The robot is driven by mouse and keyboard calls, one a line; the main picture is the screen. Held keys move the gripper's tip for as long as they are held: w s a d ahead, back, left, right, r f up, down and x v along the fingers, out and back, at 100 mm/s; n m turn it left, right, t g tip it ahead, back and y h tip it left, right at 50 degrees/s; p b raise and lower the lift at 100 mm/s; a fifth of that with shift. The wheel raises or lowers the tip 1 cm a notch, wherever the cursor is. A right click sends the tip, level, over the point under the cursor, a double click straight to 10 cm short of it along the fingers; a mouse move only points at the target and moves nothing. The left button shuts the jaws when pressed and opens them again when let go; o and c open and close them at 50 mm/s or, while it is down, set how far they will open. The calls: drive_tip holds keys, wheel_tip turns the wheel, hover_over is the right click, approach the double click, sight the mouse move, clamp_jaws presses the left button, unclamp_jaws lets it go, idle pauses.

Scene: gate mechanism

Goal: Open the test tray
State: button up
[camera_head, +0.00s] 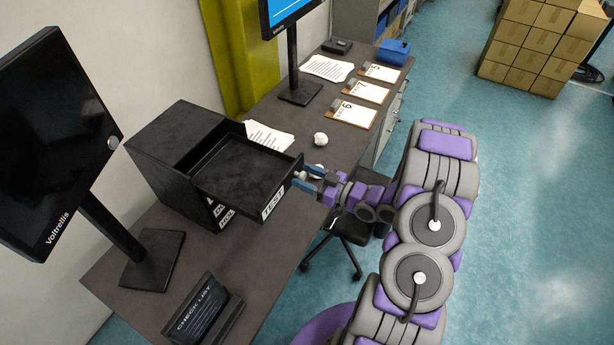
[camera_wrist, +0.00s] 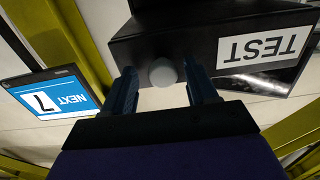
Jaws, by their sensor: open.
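The black drawer unit (camera_head: 165,142) stands on the dark desk. Its top drawer, the test tray (camera_head: 238,172), is pulled well out and looks empty inside. Its front carries a white TEST label (camera_head: 273,203), which shows upside down in the wrist view (camera_wrist: 264,48). My gripper (camera_head: 304,180) is at the tray's front. I cannot tell whether either finger touches the knob.
A monitor (camera_head: 60,140) stands left of the drawer unit, and a CHECK LIST stand (camera_head: 205,312) is at the near desk edge. Papers (camera_head: 268,137), a crumpled white ball (camera_head: 320,139) and clipboards (camera_head: 352,113) lie farther back. A chair (camera_head: 345,228) is below my arm.

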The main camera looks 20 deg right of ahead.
drive_tip(key=shift+s, duration=0.1)
drive_tip(key=p+v, duration=0.1)
drive_tip(key=v, duration=1.6)
drive_tip(key=shift+d+p, duration=0.15)
drive_tip(key=shift+p, duration=0.15)
